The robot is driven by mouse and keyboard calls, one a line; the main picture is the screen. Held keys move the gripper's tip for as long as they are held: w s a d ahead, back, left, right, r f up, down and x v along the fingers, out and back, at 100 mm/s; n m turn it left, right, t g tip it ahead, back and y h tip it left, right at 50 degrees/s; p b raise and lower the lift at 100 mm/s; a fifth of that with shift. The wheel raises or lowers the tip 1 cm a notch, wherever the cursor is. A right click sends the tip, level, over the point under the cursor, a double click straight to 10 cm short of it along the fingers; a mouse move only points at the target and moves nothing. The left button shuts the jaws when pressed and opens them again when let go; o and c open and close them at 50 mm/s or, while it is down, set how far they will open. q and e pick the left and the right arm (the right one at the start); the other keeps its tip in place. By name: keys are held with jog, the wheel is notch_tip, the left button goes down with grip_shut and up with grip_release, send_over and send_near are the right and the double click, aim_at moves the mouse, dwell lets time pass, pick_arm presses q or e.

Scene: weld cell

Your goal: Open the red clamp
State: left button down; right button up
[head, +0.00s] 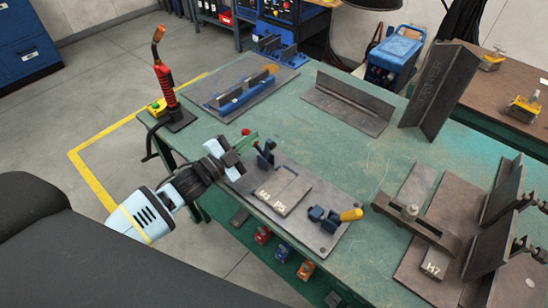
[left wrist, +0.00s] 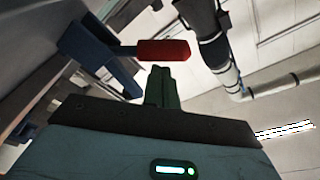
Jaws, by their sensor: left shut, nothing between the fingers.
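The red clamp has a dark blue body (head: 266,155) at the far left corner of a steel plate (head: 318,240) on the green table. Its red handle end (head: 245,132) shows just beyond my left gripper's fingers. My left gripper (head: 247,142) comes in from the left with its green fingers shut and empty. In the left wrist view, the red handle (left wrist: 163,50) sticks out sideways from the blue clamp body (left wrist: 98,58), right by the fingertips (left wrist: 160,72). I cannot tell whether they touch. My right gripper is not in view.
A red torch (head: 165,82) stands at the table's left corner. Angle irons (head: 350,102) and a fixture (head: 415,216) stand to the right. The table's middle is clear.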

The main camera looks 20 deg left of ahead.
pick_arm(q)
jog(key=shift+w+a+f, duration=0.1)
jog(key=shift+a+f, duration=0.1)
jog(key=shift+a, duration=0.1)
pick_arm(e)
jog(key=shift+w, duration=0.2)
jog(key=shift+s, duration=0.4)
